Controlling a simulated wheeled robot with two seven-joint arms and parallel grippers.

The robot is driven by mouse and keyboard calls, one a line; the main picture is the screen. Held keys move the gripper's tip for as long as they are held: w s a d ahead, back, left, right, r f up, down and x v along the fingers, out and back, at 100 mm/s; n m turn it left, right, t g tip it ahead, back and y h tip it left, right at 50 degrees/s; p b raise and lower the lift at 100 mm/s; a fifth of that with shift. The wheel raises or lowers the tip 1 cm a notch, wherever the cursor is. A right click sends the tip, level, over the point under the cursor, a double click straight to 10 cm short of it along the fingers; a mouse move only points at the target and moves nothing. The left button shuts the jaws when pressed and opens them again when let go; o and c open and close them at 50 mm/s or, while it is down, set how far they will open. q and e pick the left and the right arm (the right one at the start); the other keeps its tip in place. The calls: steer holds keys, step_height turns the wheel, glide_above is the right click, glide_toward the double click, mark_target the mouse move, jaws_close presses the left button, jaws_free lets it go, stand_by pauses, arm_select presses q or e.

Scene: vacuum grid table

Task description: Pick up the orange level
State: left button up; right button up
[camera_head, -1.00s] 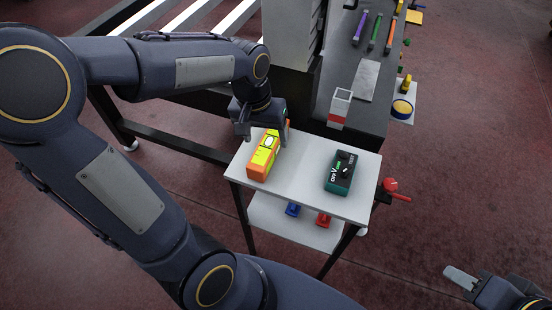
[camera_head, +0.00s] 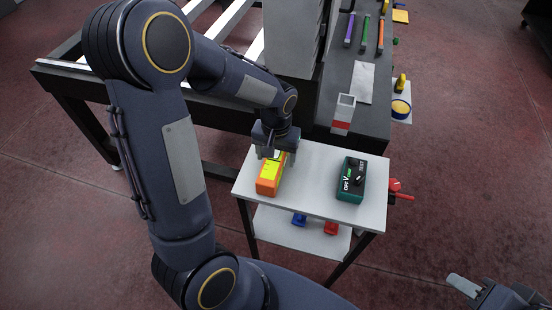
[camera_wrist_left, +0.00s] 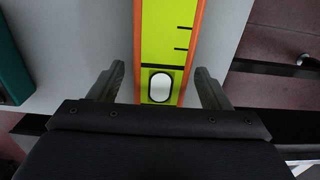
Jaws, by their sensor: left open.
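The orange level (camera_head: 268,181), orange with a yellow-green face, lies on the small white table (camera_head: 310,180) in the head view. In the left wrist view the level (camera_wrist_left: 168,45) runs up the picture between the fingers, with its vial near the palm. My left gripper (camera_head: 276,160) is over the far end of the level and hides that end. It is open, with one finger on each side of the level and a visible gap to each. It also shows in the left wrist view (camera_wrist_left: 158,82). My right gripper (camera_head: 462,288) is partly in view at the lower right corner, away from the table.
A green and black meter (camera_head: 351,180) lies on the table right of the level. A red-and-white box (camera_head: 343,114) stands on the dark bench behind. Red (camera_head: 331,229) and blue (camera_head: 299,219) items sit on the lower shelf. Table space between level and meter is clear.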

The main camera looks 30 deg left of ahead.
arm_select(q)
steer(key=c, duration=1.5)
